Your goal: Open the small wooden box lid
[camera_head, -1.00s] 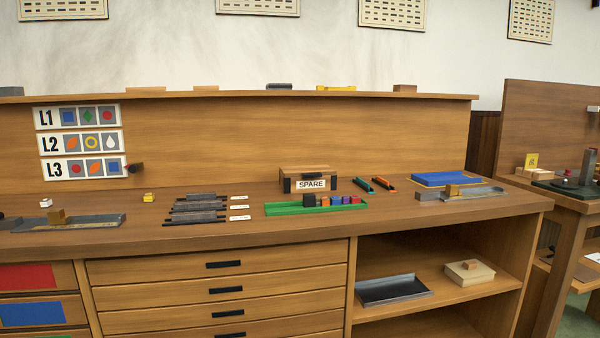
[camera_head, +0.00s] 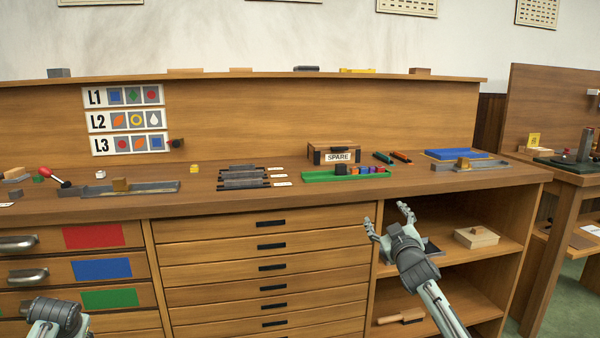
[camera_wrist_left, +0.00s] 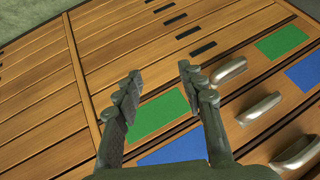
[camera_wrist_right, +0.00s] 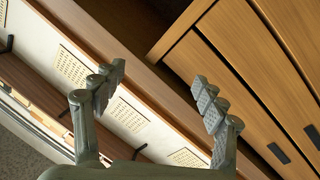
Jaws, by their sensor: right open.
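A small wooden box labelled SPARE (camera_head: 319,157) stands on the workbench in the head view, its wooden lid (camera_head: 335,147) lying flat on top and looking closed. Another small pale wooden box (camera_head: 477,238), with a small block on top, sits on the open shelf below. My right gripper (camera_head: 388,217) is open and empty in front of the bench, below the SPARE box and left of the shelf box. The right wrist view shows its fingers (camera_wrist_right: 158,78) apart. My left gripper (camera_wrist_left: 158,74) is open and empty, facing the drawer fronts; only its arm's end shows in the head view.
A green tray (camera_head: 318,176) with colored blocks lies in front of the SPARE box. Dark bars (camera_head: 243,178) lie to its left, a blue tray (camera_head: 460,154) to its right. A wooden-handled brush (camera_head: 402,317) lies on the lower shelf.

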